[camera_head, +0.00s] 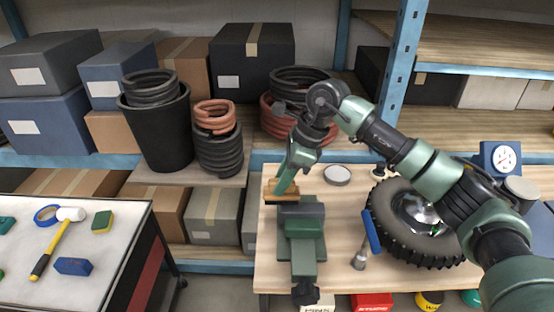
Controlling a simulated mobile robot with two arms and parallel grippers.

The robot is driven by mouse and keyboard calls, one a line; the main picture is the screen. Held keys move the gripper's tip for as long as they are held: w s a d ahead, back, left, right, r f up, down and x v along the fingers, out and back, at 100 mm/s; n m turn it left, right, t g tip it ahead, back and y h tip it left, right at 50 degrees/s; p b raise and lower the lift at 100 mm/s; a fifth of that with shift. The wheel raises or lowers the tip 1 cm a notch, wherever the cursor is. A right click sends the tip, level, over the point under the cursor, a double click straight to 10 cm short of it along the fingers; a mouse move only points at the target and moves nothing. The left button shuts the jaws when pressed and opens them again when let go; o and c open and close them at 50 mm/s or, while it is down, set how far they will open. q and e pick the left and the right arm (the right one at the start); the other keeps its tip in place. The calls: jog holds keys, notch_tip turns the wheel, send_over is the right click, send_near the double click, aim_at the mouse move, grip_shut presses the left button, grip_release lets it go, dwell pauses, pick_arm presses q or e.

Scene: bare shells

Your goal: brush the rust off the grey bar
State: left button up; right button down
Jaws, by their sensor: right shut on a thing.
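My right gripper (284,187) reaches down over the workbench (345,254), just behind the green vise (302,252). It is shut on a small tan, wooden-looking block (270,191), which looks like the brush. The brush is at the back end of the vise, by its jaws; I cannot tell whether it touches anything below. The grey bar cannot be made out clearly; the vise and the gripper may hide it. Any rust on it is too small to see. My left gripper is out of view.
A black tyre (377,206) lies on the bench at the right, with a blue-handled tool (371,233) beside it. A round tin (337,175) and a dial gauge (504,157) stand farther back. A separate table (110,262) at the left holds a mallet (56,245).

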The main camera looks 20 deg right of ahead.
jog(key=p+v, duration=0.1)
jog(key=v, duration=0.2)
jog(key=shift+a+r+p, duration=0.2)
jog(key=shift+r+p, duration=0.15)
jog(key=shift+r, duration=0.35)
jog(key=shift+r+p, duration=0.3)
jog(key=shift+r, duration=0.35)
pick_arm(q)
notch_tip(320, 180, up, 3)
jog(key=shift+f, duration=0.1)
